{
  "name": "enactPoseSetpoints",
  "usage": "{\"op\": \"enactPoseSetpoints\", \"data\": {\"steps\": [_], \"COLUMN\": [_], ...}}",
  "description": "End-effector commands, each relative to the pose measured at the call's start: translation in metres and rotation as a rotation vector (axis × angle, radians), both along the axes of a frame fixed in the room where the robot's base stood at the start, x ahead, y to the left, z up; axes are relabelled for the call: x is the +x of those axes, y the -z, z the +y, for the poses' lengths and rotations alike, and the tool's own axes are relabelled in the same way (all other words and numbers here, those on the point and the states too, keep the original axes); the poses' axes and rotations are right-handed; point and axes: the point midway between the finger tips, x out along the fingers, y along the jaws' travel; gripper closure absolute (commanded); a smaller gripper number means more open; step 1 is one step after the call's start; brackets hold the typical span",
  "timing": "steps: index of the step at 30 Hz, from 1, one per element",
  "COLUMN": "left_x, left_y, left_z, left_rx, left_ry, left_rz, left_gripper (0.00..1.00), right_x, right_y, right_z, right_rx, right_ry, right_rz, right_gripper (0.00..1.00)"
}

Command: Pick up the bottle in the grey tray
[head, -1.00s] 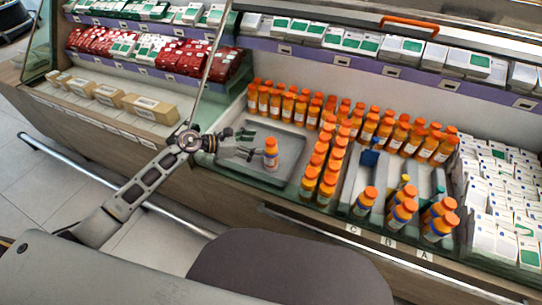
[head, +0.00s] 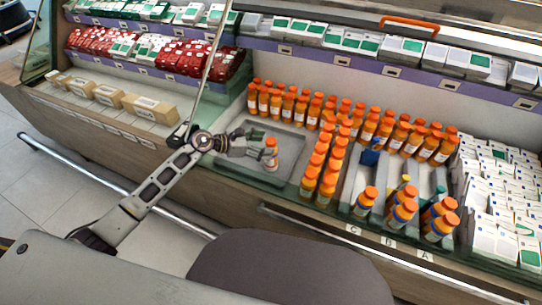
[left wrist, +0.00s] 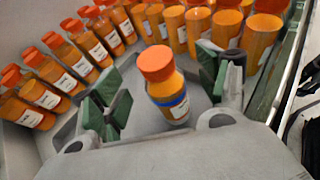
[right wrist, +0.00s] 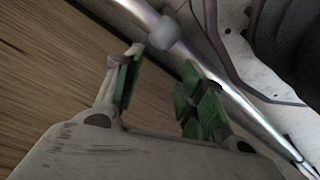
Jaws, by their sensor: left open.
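The orange bottle (head: 271,156) with an orange cap and a white and blue label stands upright in the grey tray (head: 290,140). The bottle also shows in the left wrist view (left wrist: 168,88), between the open green-padded fingers of my left gripper (left wrist: 160,98). The fingers are on either side of it, with gaps visible. In the head view my left gripper (head: 256,141) reaches the bottle from the left. My right gripper (right wrist: 158,90) shows only in the right wrist view, open and empty, near a wooden panel and a metal rail.
Rows of orange bottles (head: 335,155) stand behind and right of the tray. A divided tray with bottles (head: 400,215) is further right. White boxes (head: 500,200) fill the right side. A metal rail (right wrist: 225,75) runs beside my right gripper.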

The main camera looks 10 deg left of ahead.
Motion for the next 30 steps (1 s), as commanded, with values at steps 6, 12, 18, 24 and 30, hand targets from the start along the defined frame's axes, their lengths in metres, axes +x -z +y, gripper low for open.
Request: {"op": "enactPoseSetpoints", "data": {"steps": [6, 12, 18, 24, 30], "left_x": [0.012, 0.018, 0.019, 0.019, 0.019], "left_y": [0.006, 0.012, 0.013, 0.013, 0.013], "left_z": [-0.015, -0.025, -0.026, -0.026, -0.026], "left_rx": [-0.002, -0.001, 0.001, 0.0, 0.0], "left_ry": [-0.001, -0.001, -0.001, -0.001, -0.001], "left_rz": [-0.001, 0.0, 0.0, 0.0, 0.0], "left_gripper": [0.26, 0.26, 0.26, 0.26, 0.32], "right_x": [0.008, 0.007, -0.004, -0.004, 0.0], "right_y": [-0.006, -0.01, -0.007, -0.007, -0.008], "right_z": [0.001, 0.003, 0.003, 0.003, 0.003], "right_rx": [0.002, 0.004, 0.004, 0.004, 0.004], "right_ry": [-0.001, -0.002, -0.001, -0.001, -0.001], "right_rz": [-0.01, -0.006, 0.01, 0.011, 0.004], "right_gripper": [0.6, 0.6, 0.6, 0.6, 0.6]}}
